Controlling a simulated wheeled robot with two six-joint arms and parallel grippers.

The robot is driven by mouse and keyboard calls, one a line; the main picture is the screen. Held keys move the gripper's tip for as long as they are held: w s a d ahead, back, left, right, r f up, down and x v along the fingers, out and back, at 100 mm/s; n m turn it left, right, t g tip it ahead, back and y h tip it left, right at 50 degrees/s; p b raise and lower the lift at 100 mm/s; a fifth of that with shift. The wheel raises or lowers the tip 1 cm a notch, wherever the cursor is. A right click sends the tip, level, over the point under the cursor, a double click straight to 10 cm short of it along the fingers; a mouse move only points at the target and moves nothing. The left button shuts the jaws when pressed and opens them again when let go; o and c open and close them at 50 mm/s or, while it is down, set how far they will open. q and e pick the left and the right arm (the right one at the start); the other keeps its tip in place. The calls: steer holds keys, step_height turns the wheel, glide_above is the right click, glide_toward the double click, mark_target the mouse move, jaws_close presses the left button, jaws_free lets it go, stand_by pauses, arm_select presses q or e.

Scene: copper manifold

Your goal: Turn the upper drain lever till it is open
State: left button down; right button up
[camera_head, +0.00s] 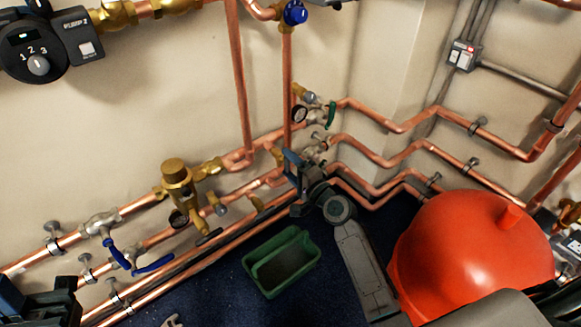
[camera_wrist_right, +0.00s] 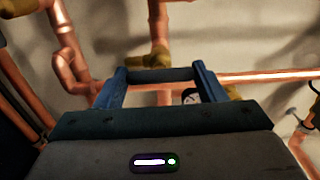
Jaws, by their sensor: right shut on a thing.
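A small valve with a green lever (camera_head: 331,114) sits on the upper copper pipe near the wall corner in the head view. The lever points up and down in the picture, apart from my right gripper. My right gripper (camera_head: 293,164) is lower, in front of the pipes, beside another grey valve (camera_head: 315,152). In the right wrist view, its blue fingers (camera_wrist_right: 160,84) have a dark bar (camera_wrist_right: 160,75) between them. I cannot tell which part this bar belongs to. My left gripper (camera_head: 40,304) is partly cut off at the bottom left, and its opening is unclear.
Blue levers (camera_head: 154,264) and a brass valve (camera_head: 177,178) are on pipes to the left. A green bin (camera_head: 281,262) stands on the dark blue floor. A large red vessel (camera_head: 470,255) stands close to my right arm. Pipes run along both walls.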

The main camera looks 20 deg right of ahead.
steer(key=shift+f, duration=0.1)
steer(key=o, duration=1)
steer(key=shift+s, duration=0.1)
steer(key=v, duration=1)
steer(key=shift+s+d, duration=0.1)
steer(key=shift+s, duration=0.25)
